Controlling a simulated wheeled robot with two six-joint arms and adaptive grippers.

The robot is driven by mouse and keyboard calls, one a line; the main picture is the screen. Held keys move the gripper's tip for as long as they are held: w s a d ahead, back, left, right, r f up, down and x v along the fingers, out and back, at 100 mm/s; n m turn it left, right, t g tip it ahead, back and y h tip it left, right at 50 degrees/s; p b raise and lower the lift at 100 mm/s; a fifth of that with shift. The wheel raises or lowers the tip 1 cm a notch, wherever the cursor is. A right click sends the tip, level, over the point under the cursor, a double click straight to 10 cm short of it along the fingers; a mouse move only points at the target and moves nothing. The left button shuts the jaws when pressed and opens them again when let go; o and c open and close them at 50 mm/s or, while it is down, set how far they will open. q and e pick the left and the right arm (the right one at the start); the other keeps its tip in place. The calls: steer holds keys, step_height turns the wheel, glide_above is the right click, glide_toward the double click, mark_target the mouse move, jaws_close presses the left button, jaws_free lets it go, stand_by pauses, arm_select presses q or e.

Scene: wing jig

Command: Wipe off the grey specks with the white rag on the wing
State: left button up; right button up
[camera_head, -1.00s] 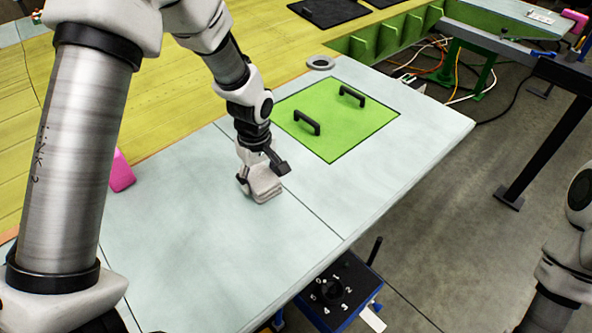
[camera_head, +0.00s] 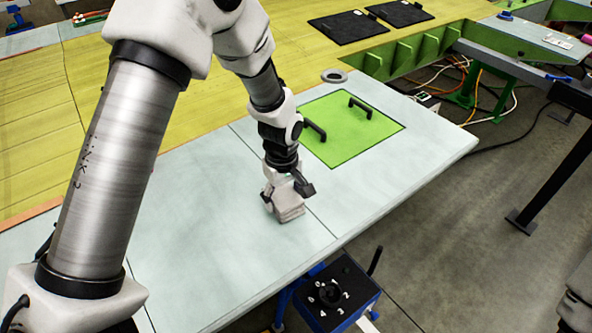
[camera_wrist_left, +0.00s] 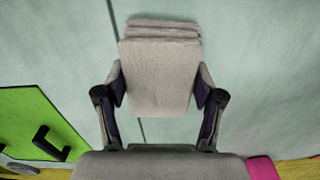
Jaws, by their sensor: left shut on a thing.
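The white rag (camera_head: 289,212) is a folded pad on the pale wing panel (camera_head: 190,225), close to a dark seam. My left gripper (camera_head: 284,196) is shut on it and holds it down at the panel surface. In the left wrist view the rag (camera_wrist_left: 160,80) sits between the two fingers (camera_wrist_left: 160,95), its folded layers at the far end. I cannot make out separate grey specks; only faint darker smudges show on the panel. My right gripper is not in view.
A green panel (camera_head: 345,140) with two black handles lies right of the arm. A grey ring (camera_head: 334,76) rests beyond it. A pink block (camera_wrist_left: 262,168) shows in the left wrist view. A black dial box (camera_head: 335,292) stands below the wing's front edge.

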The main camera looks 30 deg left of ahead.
arm_select(q)
step_height(320, 180, up, 3)
steer(key=shift+d+f+p, duration=0.1)
steer(key=shift+d+p, duration=0.05)
steer(key=shift+p, duration=0.2)
steer(key=shift+r+p, duration=0.2)
steer(key=shift+p, duration=0.1)
steer(key=shift+w+a+r+p, duration=0.15)
steer(key=shift+a+r+p, duration=0.2)
steer(key=shift+r, duration=0.55)
steer(key=shift+r+p, duration=0.35)
steer(key=shift+r, duration=0.05)
steer(key=shift+d+r, duration=0.1)
steer(key=shift+r, duration=0.2)
steer(key=shift+d+r, duration=0.1)
steer(key=shift+r, duration=0.65)
